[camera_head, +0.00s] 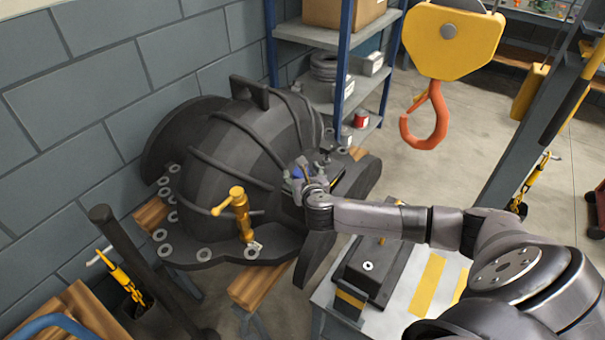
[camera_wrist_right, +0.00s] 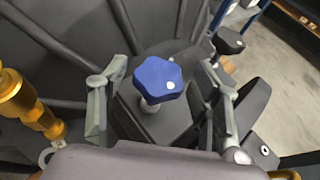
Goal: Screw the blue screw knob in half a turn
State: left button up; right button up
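The blue screw knob (camera_wrist_right: 158,74) is a lobed blue head with a white dot on a pale metal stem, standing on a dark block of the black casing (camera_head: 215,150). In the head view the knob (camera_head: 298,172) is small and mostly hidden by my right gripper (camera_head: 306,178). In the right wrist view the fingers of my right gripper (camera_wrist_right: 162,100) are spread on both sides of the knob, with visible gaps to it. The gripper is open and holds nothing. My left gripper is not in view.
A yellow clamp (camera_head: 239,213) stands on the casing flange. A black knob (camera_wrist_right: 228,41) is near the right finger. A yellow crane block with an orange hook (camera_head: 428,115) hangs at upper right. A grey table (camera_head: 405,305) with a black box (camera_head: 372,268) lies below my arm.

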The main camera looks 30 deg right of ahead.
jog(key=c, duration=1)
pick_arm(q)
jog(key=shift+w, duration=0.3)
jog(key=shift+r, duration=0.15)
